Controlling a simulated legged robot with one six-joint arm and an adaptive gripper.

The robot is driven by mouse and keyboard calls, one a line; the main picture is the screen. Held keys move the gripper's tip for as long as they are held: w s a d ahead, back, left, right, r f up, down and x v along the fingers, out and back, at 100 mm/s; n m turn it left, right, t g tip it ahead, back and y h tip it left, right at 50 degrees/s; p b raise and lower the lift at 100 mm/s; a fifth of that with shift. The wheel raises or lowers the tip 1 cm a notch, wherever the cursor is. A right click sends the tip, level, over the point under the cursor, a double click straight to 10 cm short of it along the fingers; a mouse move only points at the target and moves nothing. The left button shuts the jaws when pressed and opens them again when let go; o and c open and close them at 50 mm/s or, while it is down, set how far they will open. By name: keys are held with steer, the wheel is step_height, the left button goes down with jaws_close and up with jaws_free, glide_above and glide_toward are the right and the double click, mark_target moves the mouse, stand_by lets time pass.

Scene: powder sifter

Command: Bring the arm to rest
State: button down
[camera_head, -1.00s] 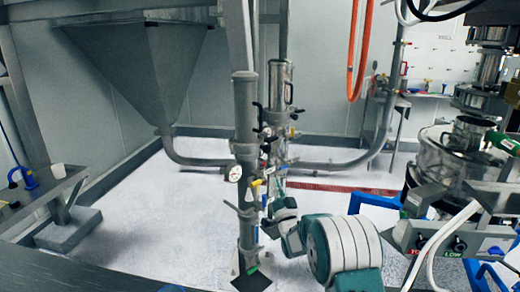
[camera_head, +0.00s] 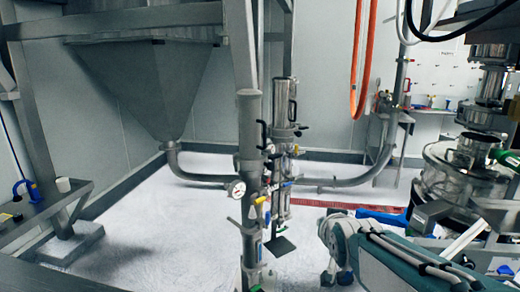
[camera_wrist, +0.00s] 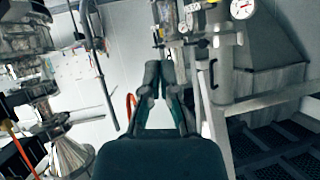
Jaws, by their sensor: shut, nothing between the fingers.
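My gripper (camera_wrist: 161,75) shows in the wrist view, its two dark fingers close together with nothing between them. Its dark green body fills the bottom middle of that view. In the head view, my white and teal arm (camera_head: 385,262) lies low at the bottom right, folded close to my body. I cannot make out the fingertips in the head view. In the wrist view, steel pipework and valves (camera_wrist: 222,75) stand behind and to the right of the fingers; I cannot tell how far off they are.
Upright steel pipes with a pressure gauge (camera_head: 237,189) stand near the middle. A large grey hopper (camera_head: 150,90) is behind them at left. A bench (camera_head: 45,210) stands at far left. Sifter machinery (camera_head: 460,170) crowds the right. White floor (camera_head: 150,230) is clear at left of the pipes.

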steer(key=s+f+g, duration=0.3)
steer(key=s, duration=0.9)
steer(key=s+d+f+n+g, duration=0.1)
steer(key=s+f+g, duration=0.2)
steer(key=s, duration=1)
steer(key=shift+f+g, duration=0.35)
steer(key=shift+g, duration=0.05)
